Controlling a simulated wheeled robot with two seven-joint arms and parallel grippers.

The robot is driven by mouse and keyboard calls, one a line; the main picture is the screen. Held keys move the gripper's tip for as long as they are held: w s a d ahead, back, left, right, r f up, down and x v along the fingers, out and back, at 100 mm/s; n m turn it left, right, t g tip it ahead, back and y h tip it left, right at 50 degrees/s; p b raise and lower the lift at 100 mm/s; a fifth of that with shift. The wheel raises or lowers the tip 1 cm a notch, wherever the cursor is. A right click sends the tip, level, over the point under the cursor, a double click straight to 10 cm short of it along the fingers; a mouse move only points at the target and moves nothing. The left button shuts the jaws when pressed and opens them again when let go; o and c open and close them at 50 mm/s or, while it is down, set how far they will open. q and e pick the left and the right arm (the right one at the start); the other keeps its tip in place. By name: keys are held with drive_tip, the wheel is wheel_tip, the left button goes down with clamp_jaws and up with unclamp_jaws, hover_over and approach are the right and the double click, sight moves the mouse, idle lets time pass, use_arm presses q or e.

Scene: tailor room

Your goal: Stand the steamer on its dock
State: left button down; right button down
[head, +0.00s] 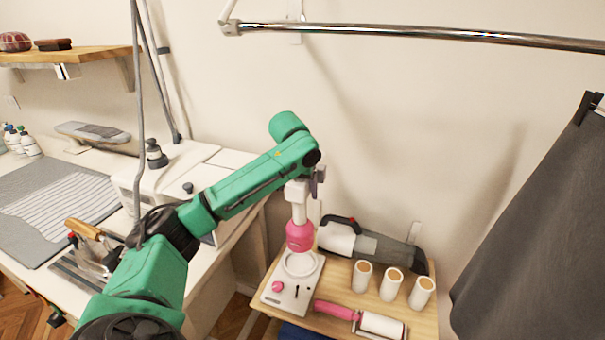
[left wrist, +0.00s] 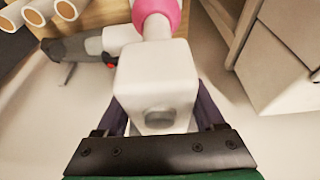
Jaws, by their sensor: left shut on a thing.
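The steamer (head: 300,236), white on top with a pink lower body, stands about upright over its dock (head: 274,297). The dock is a white base with a round ring, a pink button and a dark slot, near the left edge of the small wooden table. My left gripper (head: 305,183) is shut on the steamer's white head. In the left wrist view the fingers (left wrist: 158,112) are on both sides of the white head of the steamer (left wrist: 155,78), with its pink part beyond. I cannot tell whether the steamer's bottom touches the dock. My right gripper is out of view.
On the small table (head: 338,287) are a grey and white handheld vacuum (head: 372,247), three white rolls (head: 391,284) and a pink-handled lint roller (head: 362,319). A white worktable (head: 228,228) stands left. A chrome rail (head: 420,35) and dark hanging cloth (head: 545,220) are above and right.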

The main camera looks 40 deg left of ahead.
sight(295, 190)
use_arm(q)
wheel_tip(295, 190, down, 8)
drive_tip(key=shift+f+p, duration=0.2)
drive_tip(key=shift+p, duration=0.15)
drive_tip(key=shift+w+f, duration=0.1)
drive_tip(key=shift+f, duration=0.25)
unclamp_jaws()
drive_tip(key=shift+d+f, duration=0.1)
drive_tip(key=b+v, duration=0.1)
drive_tip(key=v, duration=1.1)
drive_tip(key=shift+s, duration=0.2)
